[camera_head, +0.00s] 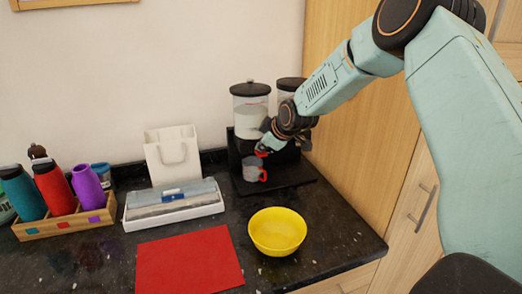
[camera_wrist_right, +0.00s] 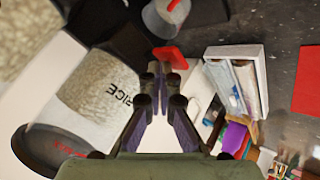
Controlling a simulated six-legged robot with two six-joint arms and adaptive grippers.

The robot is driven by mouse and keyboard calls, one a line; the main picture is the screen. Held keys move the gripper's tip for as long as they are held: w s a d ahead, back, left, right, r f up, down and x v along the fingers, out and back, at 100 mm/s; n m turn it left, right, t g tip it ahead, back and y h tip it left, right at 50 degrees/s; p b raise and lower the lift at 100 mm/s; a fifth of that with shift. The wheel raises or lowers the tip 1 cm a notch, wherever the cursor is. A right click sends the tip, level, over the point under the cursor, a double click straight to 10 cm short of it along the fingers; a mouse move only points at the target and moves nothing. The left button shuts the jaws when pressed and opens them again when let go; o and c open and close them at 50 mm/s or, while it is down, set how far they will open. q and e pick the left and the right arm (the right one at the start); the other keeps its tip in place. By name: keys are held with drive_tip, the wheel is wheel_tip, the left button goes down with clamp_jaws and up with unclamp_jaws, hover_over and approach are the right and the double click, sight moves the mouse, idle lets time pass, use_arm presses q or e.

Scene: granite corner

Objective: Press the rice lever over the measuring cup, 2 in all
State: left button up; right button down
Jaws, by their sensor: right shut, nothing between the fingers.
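The rice dispenser (camera_head: 250,105) is a clear container with a black lid on a black stand; its RICE label shows in the right wrist view (camera_wrist_right: 95,88). Its red lever (camera_wrist_right: 170,56) sticks out at the front, just beyond my fingertips in that view. The measuring cup (camera_head: 250,172), clear with a red handle, stands on the stand's base below the lever; it also shows in the right wrist view (camera_wrist_right: 160,20). My right gripper (camera_head: 263,149) is shut and empty, close to the lever. I cannot tell if it touches. My left gripper is out of view.
A second container (camera_head: 289,87) stands behind my right wrist. A yellow bowl (camera_head: 277,249) and a red mat (camera_head: 190,262) lie in front. A wooden cabinet borders the right.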

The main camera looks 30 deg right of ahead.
sight(262, 153)
drive_tip(key=shift+d+r+p, duration=0.1)
drive_tip(key=shift+r+p, duration=0.3)
drive_tip(key=shift+r, duration=0.3)
wheel_tip(262, 153, up, 5)
drive_tip(key=p, duration=0.5)
drive_tip(key=shift+r, duration=0.1)
drive_tip(key=shift+f, duration=0.2)
idle(0.4)
